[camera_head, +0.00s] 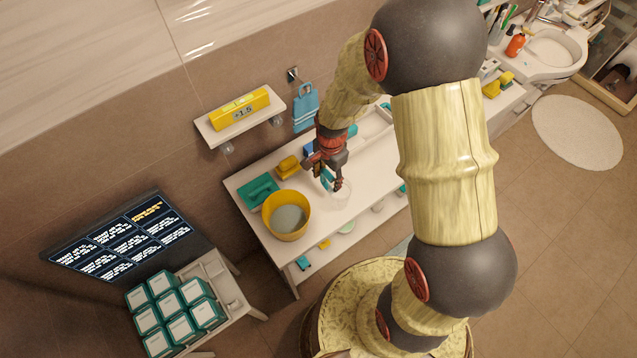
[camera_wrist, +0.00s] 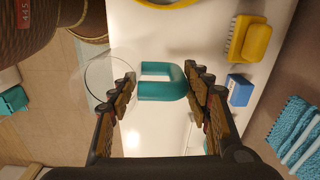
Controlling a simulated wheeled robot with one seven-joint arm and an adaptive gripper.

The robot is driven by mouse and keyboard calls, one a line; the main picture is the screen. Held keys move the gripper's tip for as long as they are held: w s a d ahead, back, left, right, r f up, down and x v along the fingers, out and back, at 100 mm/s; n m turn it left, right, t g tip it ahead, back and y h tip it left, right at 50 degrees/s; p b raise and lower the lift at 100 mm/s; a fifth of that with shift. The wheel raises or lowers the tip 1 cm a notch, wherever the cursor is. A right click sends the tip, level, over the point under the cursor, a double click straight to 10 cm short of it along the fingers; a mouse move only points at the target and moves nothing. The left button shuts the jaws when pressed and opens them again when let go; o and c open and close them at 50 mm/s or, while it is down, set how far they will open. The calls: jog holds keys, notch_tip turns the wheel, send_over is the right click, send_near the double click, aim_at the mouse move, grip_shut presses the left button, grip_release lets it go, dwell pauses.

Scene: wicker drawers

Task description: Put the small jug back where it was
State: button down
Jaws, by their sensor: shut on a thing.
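A yellow basin (camera_head: 274,222) stands left of the jug, with a teal item (camera_head: 258,191) and a yellow brush (camera_head: 287,166) behind. The wrist view shows a blue block (camera_wrist: 239,90) and blue towel (camera_wrist: 300,135) at right. A wall shelf (camera_head: 212,137) is above the table.

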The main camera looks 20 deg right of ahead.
jog(key=shift+w+a+f, duration=0.4)
jog(key=shift+w+f, duration=0.05)
jog(key=shift+f, duration=0.8)
jog(key=shift+w+a+f, duration=0.35)
jog(key=shift+w+f, duration=0.1)
jog(key=shift+f, duration=0.8)
jog(key=shift+w+a+f, duration=0.4)
jog(key=shift+w+f, duration=0.05)
jog(key=shift+f, duration=0.8)
jog(key=shift+f, duration=0.2)
jog(key=c, duration=0.9)
grip_release()
jog(key=shift+r, duration=0.15)
